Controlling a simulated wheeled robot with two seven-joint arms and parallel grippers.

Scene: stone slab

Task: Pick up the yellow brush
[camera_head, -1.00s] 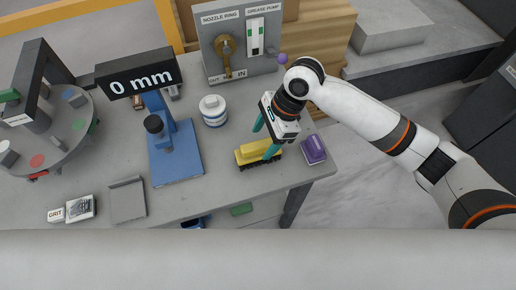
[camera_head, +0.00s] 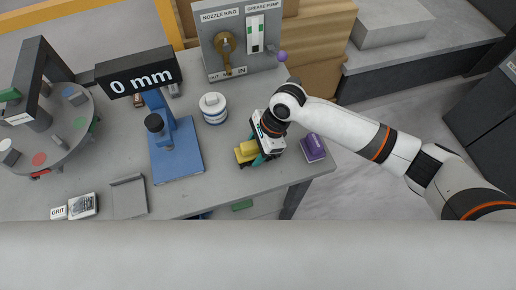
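The yellow brush (camera_head: 245,153) lies near the front right part of the stone slab, beside the purple brush-like block. My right gripper (camera_head: 262,152) is down at the brush and covers its right part. A teal finger shows at the near side of the brush; the far finger is mostly hidden by the gripper body. I cannot tell whether the fingers press on the brush or stand around it. My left gripper is not in view.
A purple block (camera_head: 313,147) sits close to the right of the gripper. A white jar (camera_head: 213,108) stands behind the brush, and a blue gauge stand (camera_head: 178,158) is to its left. The nozzle panel (camera_head: 238,45) is at the back. The table's front edge is near.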

